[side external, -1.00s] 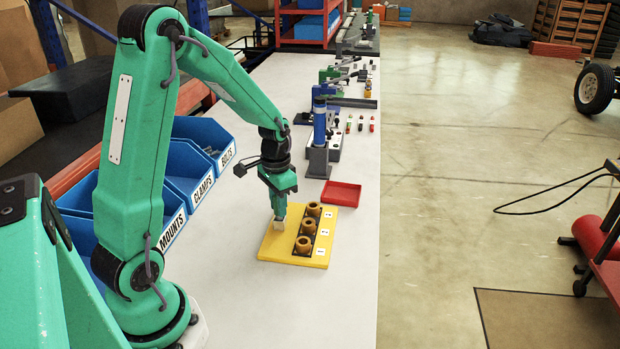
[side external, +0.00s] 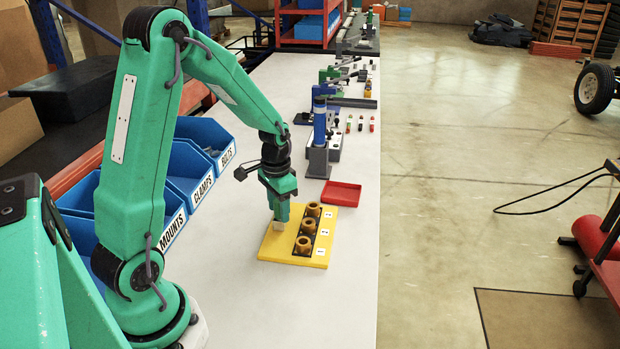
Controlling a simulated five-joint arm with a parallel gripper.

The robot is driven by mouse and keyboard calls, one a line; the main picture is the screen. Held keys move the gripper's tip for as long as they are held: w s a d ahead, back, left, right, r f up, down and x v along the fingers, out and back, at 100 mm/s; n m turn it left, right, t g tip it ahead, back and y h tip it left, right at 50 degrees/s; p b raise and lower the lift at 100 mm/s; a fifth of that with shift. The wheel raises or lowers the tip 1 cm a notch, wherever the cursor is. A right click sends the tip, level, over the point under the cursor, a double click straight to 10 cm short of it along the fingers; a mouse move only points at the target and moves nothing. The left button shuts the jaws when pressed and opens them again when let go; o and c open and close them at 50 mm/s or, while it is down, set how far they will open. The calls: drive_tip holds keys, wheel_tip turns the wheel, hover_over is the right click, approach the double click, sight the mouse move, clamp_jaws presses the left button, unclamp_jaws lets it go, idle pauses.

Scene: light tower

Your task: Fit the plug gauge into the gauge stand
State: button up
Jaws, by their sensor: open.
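The gauge stand is a yellow plate (side external: 276,248) lying flat on the light bench, with a dark strip carrying three brown rings, labelled 1 (side external: 303,245), 2 (side external: 308,227) and 3 (side external: 313,210). My gripper (side external: 281,219) points down over the left part of the plate, beside the rings, and is open. A small pale block (side external: 279,227) shows at the fingertips, low over or on the plate. I cannot tell whether this block is the plug gauge. The gap between the fingers is too small to make out.
An empty-looking red tray (side external: 341,192) lies just behind the plate. A blue column device (side external: 320,125) stands beyond it. Blue bins (side external: 188,178) line the left side. The bench in front of the plate is clear.

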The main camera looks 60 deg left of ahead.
drive_tip(key=shift+r, duration=0.15)
wheel_tip(320, 180, up, 12)
idle(0.6)
idle(0.5)
drive_tip(key=s+d+r+t, duration=0.2)
drive_tip(key=s+d+r, duration=0.1)
drive_tip(key=s+d, duration=0.3)
drive_tip(key=s+d+r+t, duration=0.3)
drive_tip(key=s+d, duration=0.3)
drive_tip(key=d, duration=0.2)
drive_tip(key=shift+s+d+r+t, duration=0.3)
drive_tip(key=shift+s+d+r, duration=0.1)
drive_tip(key=shift+r, duration=0.25)
